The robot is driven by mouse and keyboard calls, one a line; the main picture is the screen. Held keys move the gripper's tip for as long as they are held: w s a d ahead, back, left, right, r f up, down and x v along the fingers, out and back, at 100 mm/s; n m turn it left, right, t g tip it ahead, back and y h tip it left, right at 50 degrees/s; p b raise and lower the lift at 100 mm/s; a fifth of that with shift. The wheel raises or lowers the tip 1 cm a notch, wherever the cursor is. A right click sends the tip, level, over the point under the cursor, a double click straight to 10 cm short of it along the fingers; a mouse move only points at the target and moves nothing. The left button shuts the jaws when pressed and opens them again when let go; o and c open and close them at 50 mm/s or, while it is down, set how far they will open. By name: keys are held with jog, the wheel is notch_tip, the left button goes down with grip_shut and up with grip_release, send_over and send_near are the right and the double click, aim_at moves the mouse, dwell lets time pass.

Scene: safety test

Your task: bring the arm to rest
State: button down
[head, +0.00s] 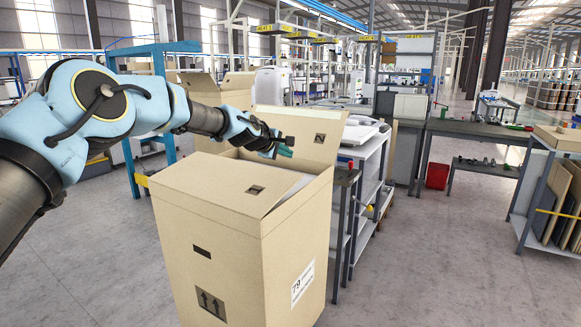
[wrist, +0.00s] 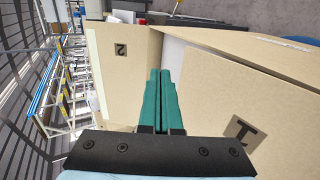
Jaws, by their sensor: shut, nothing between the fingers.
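My arm reaches in from the left in the head view, and my gripper (head: 287,147) hangs over the open top of a large cardboard box (head: 210,240). In the wrist view my gripper (wrist: 161,80) shows its two green fingers side by side, shut with nothing between them. The box's open flaps (wrist: 215,85) lie around and beyond the fingers. A raised flap (head: 305,130) stands behind the gripper in the head view. I cannot tell whether the fingers touch the box.
A white shelf unit (head: 372,165) stands right behind the box. A grey workbench (head: 475,130) and a red bin (head: 437,176) are farther right. A blue frame (head: 128,165) stands behind my arm. The floor (head: 430,260) at right front is clear.

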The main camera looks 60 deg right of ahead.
notch_tip(320, 180, up, 8)
jog(key=a+b, duration=0.1)
jog(key=shift+a+f+b, duration=0.2)
jog(key=shift+b, duration=0.1)
jog(key=shift+w, duration=0.1)
jog(key=w+a+f+m+t+y, duration=0.1)
jog(key=w+a+f+t+y, duration=0.2)
jog(key=w+a, duration=0.95)
jog(key=w+a+f+t+y, duration=0.15)
jog(key=w+a+f, duration=0.35)
jog(key=w+a, duration=0.8)
jog(key=w+a+f+y, duration=0.1)
jog(key=a+f+y, duration=0.1)
jog(key=a, duration=1.1)
jog(key=w+a+f+y, duration=0.1)
jog(key=a+f+y, duration=0.15)
jog(key=a, duration=1.15)
jog(key=s+a+f+y, duration=0.1)
jog(key=s+a, duration=0.4)
jog(key=a, duration=0.5)
jog(key=s+a+f+g+y, duration=0.1)
jog(key=s+a+f, duration=0.2)
jog(key=a, duration=0.6)
jog(key=s+a+f+g+y, duration=0.1)
jog(key=s+a+f, duration=0.1)
jog(key=s+a, duration=0.5)
jog(key=a, duration=0.3)
jog(key=shift+s+a, duration=0.3)
